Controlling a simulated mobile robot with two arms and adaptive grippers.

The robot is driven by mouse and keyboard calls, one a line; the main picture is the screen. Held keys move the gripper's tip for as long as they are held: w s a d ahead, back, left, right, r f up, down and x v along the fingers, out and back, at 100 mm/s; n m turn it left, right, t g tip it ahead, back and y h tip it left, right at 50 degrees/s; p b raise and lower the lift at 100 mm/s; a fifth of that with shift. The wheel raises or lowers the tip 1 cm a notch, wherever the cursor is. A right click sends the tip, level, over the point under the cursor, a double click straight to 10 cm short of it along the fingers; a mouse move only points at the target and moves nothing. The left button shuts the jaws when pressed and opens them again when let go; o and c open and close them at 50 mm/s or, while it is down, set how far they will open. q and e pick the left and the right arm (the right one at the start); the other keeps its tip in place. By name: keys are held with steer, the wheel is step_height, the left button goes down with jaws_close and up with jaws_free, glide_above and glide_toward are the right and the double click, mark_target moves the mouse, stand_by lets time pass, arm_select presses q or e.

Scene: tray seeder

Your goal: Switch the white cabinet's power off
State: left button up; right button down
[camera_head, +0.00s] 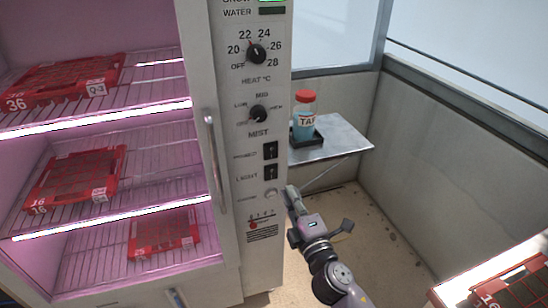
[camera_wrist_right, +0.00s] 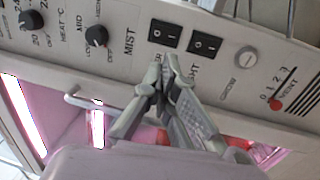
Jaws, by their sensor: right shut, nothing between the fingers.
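The white cabinet (camera_head: 265,215) stands open-fronted at the left, with a control panel down its right face. Two black rocker switches sit one above the other. The upper, apparently the power switch (camera_head: 270,150), also shows in the right wrist view (camera_wrist_right: 165,33). The lower is the light switch (camera_head: 270,172), also in the right wrist view (camera_wrist_right: 205,44). I cannot tell which way either rocker is set. My right gripper (camera_head: 290,193) is shut and empty, below the switches in the head view. In the right wrist view its fingertips (camera_wrist_right: 166,62) appear close to the power switch and partly cover the labels.
Heat knob (camera_head: 256,54) and mist knob (camera_head: 258,114) are above the switches. A round button (camera_head: 271,193) and vent slider (camera_head: 254,225) are below. The vertical door handle (camera_head: 215,160) stands out at left. A side table (camera_head: 345,140) holds a red-capped bottle (camera_head: 304,115).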

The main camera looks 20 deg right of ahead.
mark_target(271, 148)
steer(key=w, duration=0.4)
steer(key=w+r+p, duration=0.1)
steer(key=w, duration=0.8)
steer(key=shift+w+a+r, duration=0.2)
steer(key=shift+a+r, duration=0.05)
steer(key=shift+r, duration=0.05)
steer(key=shift+w, duration=0.15)
steer(key=shift+w+r, duration=0.15)
steer(key=shift+w, duration=0.15)
steer(key=shift+r+p, duration=0.55)
steer(key=shift+p, duration=0.45)
steer(key=shift+s+f, duration=0.1)
steer(key=shift+f, duration=0.15)
steer(key=shift+r, duration=0.1)
steer(key=shift+d, duration=0.1)
